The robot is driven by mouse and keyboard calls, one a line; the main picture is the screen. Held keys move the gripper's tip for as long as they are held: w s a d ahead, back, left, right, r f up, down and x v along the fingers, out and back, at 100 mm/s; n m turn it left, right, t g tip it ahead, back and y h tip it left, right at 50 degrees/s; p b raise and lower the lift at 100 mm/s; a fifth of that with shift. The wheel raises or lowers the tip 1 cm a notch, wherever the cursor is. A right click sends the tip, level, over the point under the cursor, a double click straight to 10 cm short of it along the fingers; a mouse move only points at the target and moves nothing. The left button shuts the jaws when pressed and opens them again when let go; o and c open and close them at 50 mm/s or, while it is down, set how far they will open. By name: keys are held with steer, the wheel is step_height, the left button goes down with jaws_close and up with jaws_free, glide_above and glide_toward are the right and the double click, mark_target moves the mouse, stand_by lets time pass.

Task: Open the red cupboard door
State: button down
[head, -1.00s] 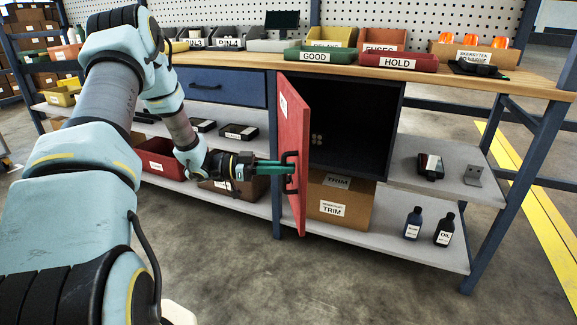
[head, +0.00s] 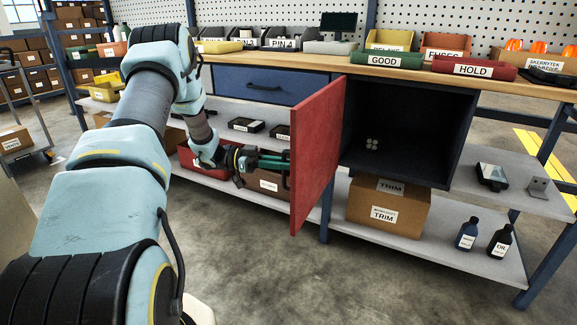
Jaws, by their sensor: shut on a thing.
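The red cupboard door (head: 318,150) stands wide open, swung out to the left of the dark cupboard (head: 408,130). My gripper (head: 284,162), with green fingers, reaches to the door's outer side from the left. It is shut on the door's dark handle (head: 286,180), which is mostly hidden behind the door's edge. The fingertips are partly hidden by the door.
A cardboard box labelled TRIM (head: 388,210) stands on the lower shelf under the cupboard. Two dark bottles (head: 467,234) stand to its right. A blue drawer (head: 262,85) is left of the door. Floor in front of the bench is clear.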

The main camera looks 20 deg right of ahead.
steer(key=shift+a, duration=0.1)
steer(key=c, duration=1.1)
jaws_free()
steer(key=v, duration=1)
steer(key=shift+w+a, duration=0.2)
steer(key=shift+a, duration=0.15)
